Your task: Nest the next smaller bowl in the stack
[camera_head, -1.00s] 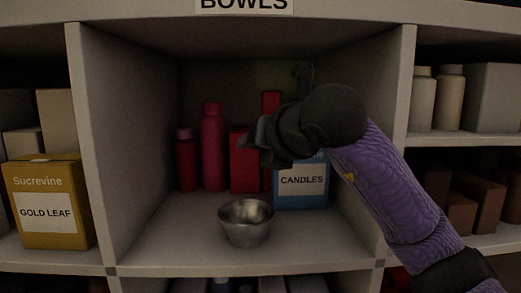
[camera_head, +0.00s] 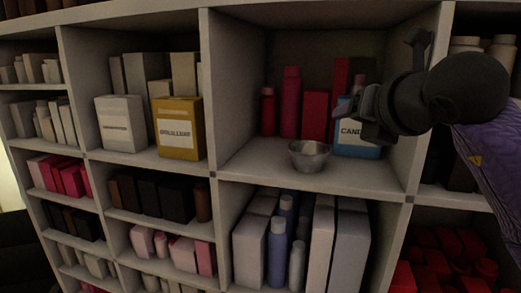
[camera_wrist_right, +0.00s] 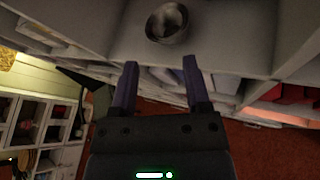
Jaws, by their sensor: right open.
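A small silver metal bowl (camera_head: 309,156) stands upright near the front edge of the middle shelf compartment (camera_head: 260,178). I cannot tell whether it is one bowl or several nested. My right gripper (camera_head: 368,112) is open, above and to the right of the bowl in the head view, in front of the blue candles box (camera_head: 356,148). In the right wrist view the two fingers (camera_wrist_right: 160,75) are apart with nothing between them, and the bowl (camera_wrist_right: 167,22) lies beyond their tips. My left gripper is not in view.
Red and pink bottles (camera_head: 291,102) and a red box (camera_head: 315,116) stand behind the bowl. A divider (camera_head: 212,90) bounds the compartment on the left, with a gold leaf box (camera_head: 179,128) beyond it. Shelf floor left of the bowl is free.

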